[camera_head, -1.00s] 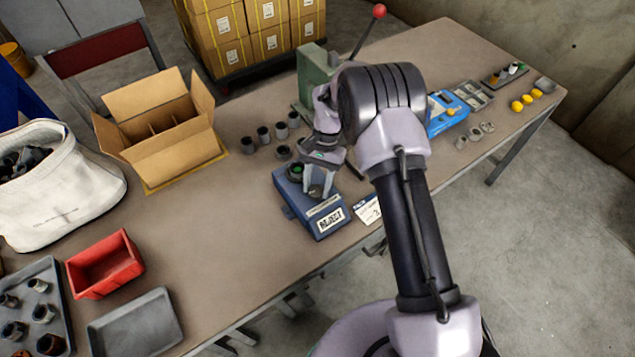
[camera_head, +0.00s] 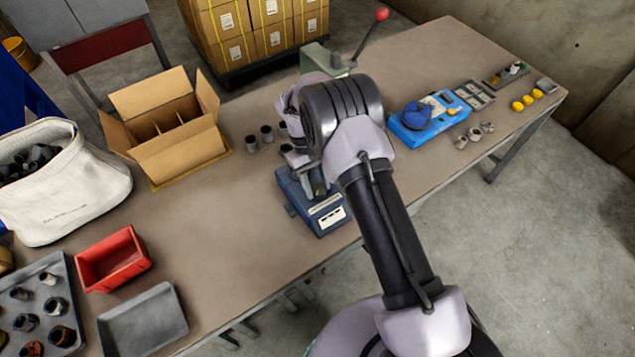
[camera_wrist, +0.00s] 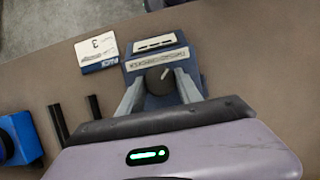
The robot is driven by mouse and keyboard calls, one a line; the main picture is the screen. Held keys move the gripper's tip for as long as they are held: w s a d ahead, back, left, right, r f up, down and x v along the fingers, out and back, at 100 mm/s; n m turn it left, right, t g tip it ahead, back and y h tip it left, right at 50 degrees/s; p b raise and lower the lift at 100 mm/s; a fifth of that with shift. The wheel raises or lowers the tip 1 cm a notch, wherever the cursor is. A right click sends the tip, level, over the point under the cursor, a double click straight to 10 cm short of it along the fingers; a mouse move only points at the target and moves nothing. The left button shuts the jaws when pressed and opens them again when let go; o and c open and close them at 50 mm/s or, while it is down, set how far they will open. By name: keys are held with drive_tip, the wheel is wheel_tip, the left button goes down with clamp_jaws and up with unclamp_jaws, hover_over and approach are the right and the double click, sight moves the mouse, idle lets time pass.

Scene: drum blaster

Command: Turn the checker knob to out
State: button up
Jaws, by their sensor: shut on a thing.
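The blue checker box (camera_head: 322,214) stands on the table, its near part showing below my arm. In the wrist view, the checker (camera_wrist: 150,53) has a dark round knob (camera_wrist: 158,82) with a pale pointer line angled up and right. My gripper (camera_wrist: 159,76) has one grey finger on each side of the knob and is shut on it. In the head view my wrist covers the knob and most of the box top. A pale label plate with dark marks (camera_head: 332,217) shows on the near end; no word is readable there.
A card marked 3 (camera_wrist: 97,50) lies beside the checker. A blue device (camera_head: 425,118) sits right of my arm. Several dark cups (camera_head: 266,134) stand left of my wrist. An open carton (camera_head: 180,148), red bin (camera_head: 112,258) and empty grey tray (camera_head: 143,322) are further left.

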drive_tip(key=n+t+h+p, duration=0.1)
drive_tip(key=n, duration=0.3)
drive_tip(key=shift+s+a, duration=0.1)
drive_tip(key=shift+s, duration=0.05)
drive_tip(key=n, duration=0.2)
drive_tip(key=n+t+h+p, duration=0.1)
drive_tip(key=n, duration=0.1)
drive_tip(key=shift+n+t, duration=0.3)
drive_tip(key=shift+s+n, duration=0.1)
drive_tip(key=shift+n, duration=0.2)
drive_tip(key=o, duration=1.3)
drive_tip(key=shift+o, duration=0.2)
drive_tip(key=p+v, duration=0.3)
drive_tip(key=v, duration=1.4)
drive_tip(key=shift+r, duration=0.2)
